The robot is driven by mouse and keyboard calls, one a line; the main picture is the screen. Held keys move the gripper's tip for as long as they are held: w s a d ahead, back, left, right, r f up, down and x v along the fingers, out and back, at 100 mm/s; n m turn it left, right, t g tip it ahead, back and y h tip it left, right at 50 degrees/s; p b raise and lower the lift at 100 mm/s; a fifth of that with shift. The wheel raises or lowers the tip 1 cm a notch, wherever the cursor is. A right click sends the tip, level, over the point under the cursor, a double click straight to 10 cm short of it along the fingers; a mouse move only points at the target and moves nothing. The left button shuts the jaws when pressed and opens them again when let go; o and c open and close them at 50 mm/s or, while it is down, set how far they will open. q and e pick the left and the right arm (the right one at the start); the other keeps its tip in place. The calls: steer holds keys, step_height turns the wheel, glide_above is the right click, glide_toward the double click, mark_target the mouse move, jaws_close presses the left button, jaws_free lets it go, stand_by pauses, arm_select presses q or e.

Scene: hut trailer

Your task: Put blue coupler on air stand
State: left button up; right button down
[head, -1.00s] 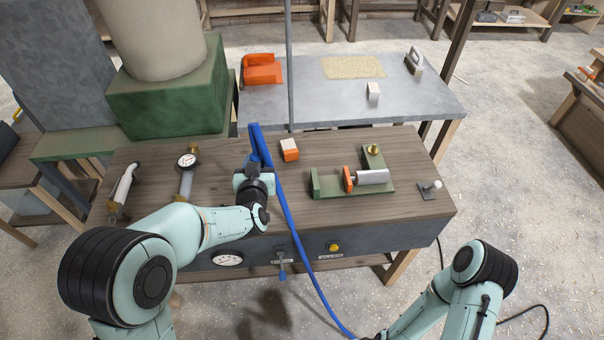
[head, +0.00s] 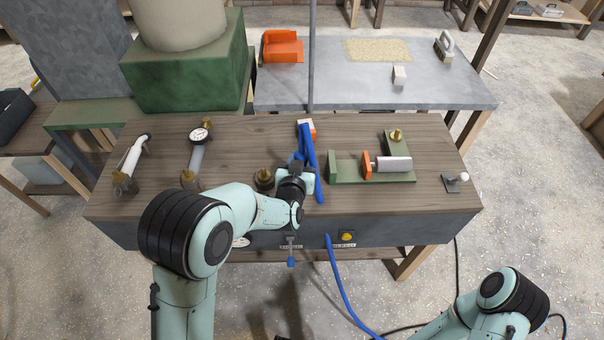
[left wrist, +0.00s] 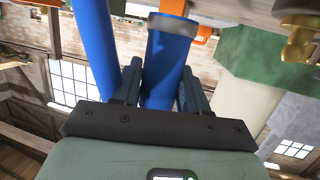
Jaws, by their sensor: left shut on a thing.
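My left gripper (head: 299,160) is over the bench, near its middle. In the left wrist view its fingers (left wrist: 158,92) are shut on the blue coupler (left wrist: 167,60), a blue cylinder with a grey ring at its far end. The blue hose runs beside it (left wrist: 97,50). In the head view the gripper mostly hides the coupler. A bare brass fitting on a dark round base (head: 263,178), apparently the air stand, stands on the bench just left of the gripper, apart from the coupler. My right gripper is out of view; only its arm shows at lower right.
A green fixture (head: 345,168) is on the right. An orange-and-white block (head: 307,127) lies behind the hose.

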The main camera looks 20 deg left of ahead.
arm_select(q)
steer(key=shift+f, duration=2.55)
steer(key=shift+b, duration=0.3)
steer(key=shift+f, duration=0.2)
steer(key=o, duration=1.1)
steer(key=shift+c, duration=0.2)
steer(key=shift+r, duration=0.25)
steer(key=v, duration=1.2)
steer(key=shift+b, duration=0.35)
steer(key=shift+f, duration=0.1)
